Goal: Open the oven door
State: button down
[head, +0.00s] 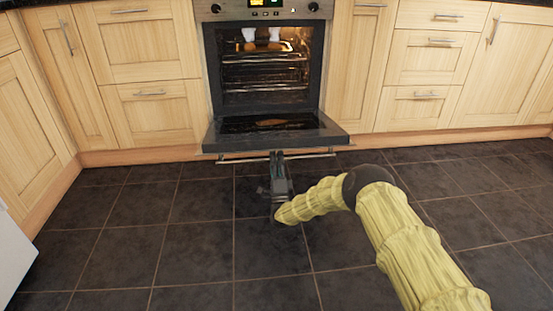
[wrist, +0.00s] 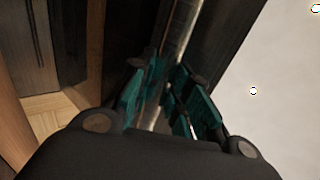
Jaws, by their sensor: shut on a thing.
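The oven (head: 264,70) stands in the middle of the cabinet row. Its door (head: 221,134) is hinged down and lies about level, with the lit cavity and racks open to view. The door's metal bar handle (head: 312,155) runs along its front edge, low over the floor. My gripper (head: 277,158) is at the middle of this handle, with its fingers closed around it. In the wrist view, the handle (wrist: 183,27) passes between the teal finger pads of my gripper (wrist: 160,95). The part of the handle between the fingers is partly hidden.
Wooden cabinets and drawers (head: 150,95) flank the oven on both sides. The dark tiled floor (head: 170,240) in front is clear. A white block-like thing (head: 14,262) stands at the left edge. Light-coloured objects (head: 262,34) show at the top of the oven cavity.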

jog(key=c, duration=1.3)
grip_release()
jog(key=shift+w, duration=0.1)
jog(key=v, duration=1.2)
jog(key=shift+d, duration=0.1)
